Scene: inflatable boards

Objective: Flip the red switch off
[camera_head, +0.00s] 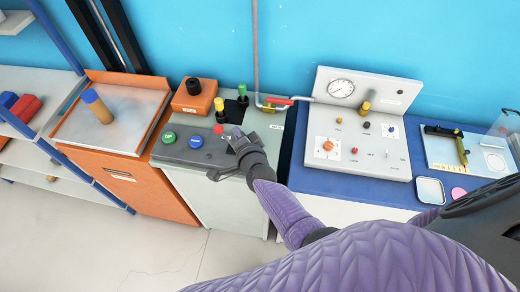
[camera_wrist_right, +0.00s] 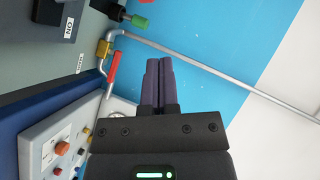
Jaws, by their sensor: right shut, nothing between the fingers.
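On the sloped grey control panel (camera_head: 184,153) in the head view, a small red knob (camera_head: 218,129) shows, perhaps the tip of the red switch. Its stem and tilt are unclear. My right gripper (camera_head: 230,137) is shut and empty, just to the right of this knob. I cannot tell whether they touch. In the right wrist view the closed fingers (camera_wrist_right: 157,82) point up the picture, with nothing between them. My left gripper is not in view.
A yellow-tipped lever (camera_head: 219,104) and a green-tipped lever (camera_head: 242,91) stand behind the red knob. Green (camera_head: 169,137) and blue (camera_head: 196,142) buttons lie left. A pipe with a red valve handle (camera_head: 279,101) runs behind. A gauge console (camera_head: 358,160) stands right.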

